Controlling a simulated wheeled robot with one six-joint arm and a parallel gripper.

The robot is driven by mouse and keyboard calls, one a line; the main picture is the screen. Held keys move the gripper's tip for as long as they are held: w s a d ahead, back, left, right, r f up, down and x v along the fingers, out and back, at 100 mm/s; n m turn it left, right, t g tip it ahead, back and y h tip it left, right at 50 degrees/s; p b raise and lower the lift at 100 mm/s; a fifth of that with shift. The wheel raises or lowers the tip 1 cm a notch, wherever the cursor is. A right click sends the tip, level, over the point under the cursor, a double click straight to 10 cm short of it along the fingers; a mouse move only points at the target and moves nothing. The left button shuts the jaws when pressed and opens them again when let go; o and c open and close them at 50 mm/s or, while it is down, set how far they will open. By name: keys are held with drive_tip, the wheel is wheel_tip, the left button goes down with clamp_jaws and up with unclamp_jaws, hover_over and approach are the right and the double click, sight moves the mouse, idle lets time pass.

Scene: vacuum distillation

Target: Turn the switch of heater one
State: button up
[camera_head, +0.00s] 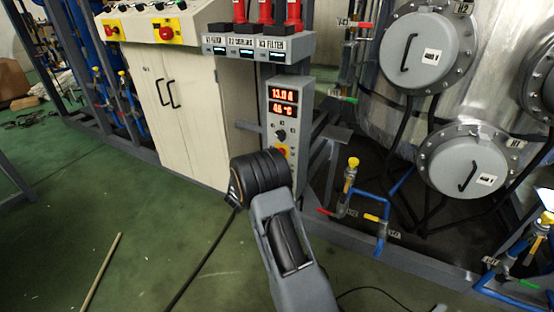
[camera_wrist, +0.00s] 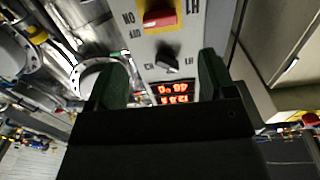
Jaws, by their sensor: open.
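A grey control box (camera_head: 291,83) has a red digital readout (camera_head: 283,102). Below the readout are a small black knob (camera_head: 281,134) and a red switch on a yellow plate (camera_head: 282,151). In the wrist view the panel appears upside down, with the red switch (camera_wrist: 160,18) at the top, the black knob (camera_wrist: 168,60) below it and the readout (camera_wrist: 172,92) partly behind my gripper. My gripper (camera_wrist: 163,70) is open, its two dark fingers on either side of the knob in the picture. I see no contact. In the head view my wrist hides the gripper and the box's lower part.
A cream cabinet (camera_head: 180,110) stands left of the box. Red-handled units (camera_head: 265,15) sit on a shelf above it. Blue pipes with valves (camera_head: 352,175) and a steel vessel with flanges (camera_head: 465,160) are at right. A grey frame rail (camera_head: 400,260) runs low; green floor lies open at left.

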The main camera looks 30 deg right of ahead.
drive_tip(key=b+x, duration=0.1)
drive_tip(key=x, duration=0.8)
drive_tip(key=shift+b, duration=0.35)
drive_tip(key=shift+w+d, duration=0.15)
drive_tip(key=c, duration=0.9)
drive_tip(key=shift+c, duration=0.2)
drive_tip(key=shift+r+n+p, duration=0.15)
drive_tip(key=shift+n+p, duration=0.15)
drive_tip(key=shift+p, duration=0.15)
drive_tip(key=shift+w+f+n+p, duration=0.15)
drive_tip(key=shift+n+p, duration=2.55)
drive_tip(key=shift+n, duration=1.65)
drive_tip(key=shift+f+n+p, duration=0.15)
drive_tip(key=shift+n+p, duration=2.5)
drive_tip(key=shift+n, duration=1.7)
